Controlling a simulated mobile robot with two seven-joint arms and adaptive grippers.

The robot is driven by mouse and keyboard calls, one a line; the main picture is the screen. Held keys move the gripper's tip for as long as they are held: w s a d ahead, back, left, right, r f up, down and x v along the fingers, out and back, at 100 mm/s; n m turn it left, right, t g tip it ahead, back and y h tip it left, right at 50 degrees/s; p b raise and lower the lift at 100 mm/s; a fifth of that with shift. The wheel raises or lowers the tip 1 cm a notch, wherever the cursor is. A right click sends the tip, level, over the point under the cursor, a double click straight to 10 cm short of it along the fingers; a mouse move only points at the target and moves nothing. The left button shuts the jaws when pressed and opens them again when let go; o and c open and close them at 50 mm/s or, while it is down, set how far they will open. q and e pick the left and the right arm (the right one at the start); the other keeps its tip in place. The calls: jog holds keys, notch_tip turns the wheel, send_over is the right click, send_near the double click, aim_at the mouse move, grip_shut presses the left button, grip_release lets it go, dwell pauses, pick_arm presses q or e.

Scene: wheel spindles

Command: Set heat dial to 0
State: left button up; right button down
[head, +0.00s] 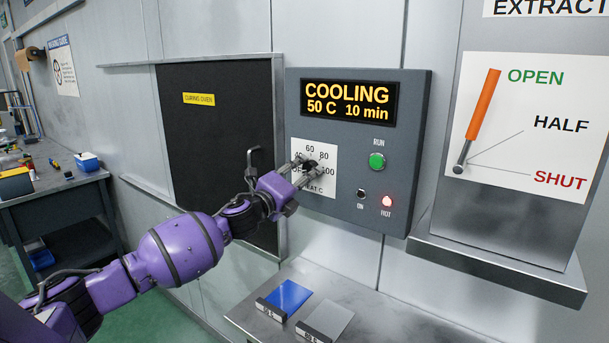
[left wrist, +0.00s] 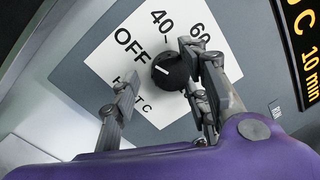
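The heat dial (head: 311,165) is a black round knob on a white scale plate on the grey oven control box. In the head view my left gripper (head: 302,171) partly covers it. In the left wrist view the dial (left wrist: 172,72) shows a white pointer mark facing the OFF side of the scale. My left gripper (left wrist: 165,88) is open at the dial. One finger stands apart from the knob on the left. The other overlaps its right edge; I cannot tell if it touches. The scale reads OFF, 40, 60, 80, 100. My right gripper is not in view.
The display (head: 348,102) reads COOLING, 50 C, 10 min. A green RUN button (head: 377,161), an ON switch (head: 361,194) and a lit red HOT lamp (head: 387,201) sit right of the dial. A dark curing oven door (head: 215,130) is left. Blue and grey plates lie below.

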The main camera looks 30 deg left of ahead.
pick_arm(q)
jog(key=shift+s+r, duration=0.1)
jog(key=shift+r, duration=0.05)
jog(key=s+f, duration=0.1)
jog(key=s, duration=1)
jog(key=shift+s+a, duration=0.3)
jog(key=shift+s, duration=0.1)
jog(key=shift+f, duration=0.1)
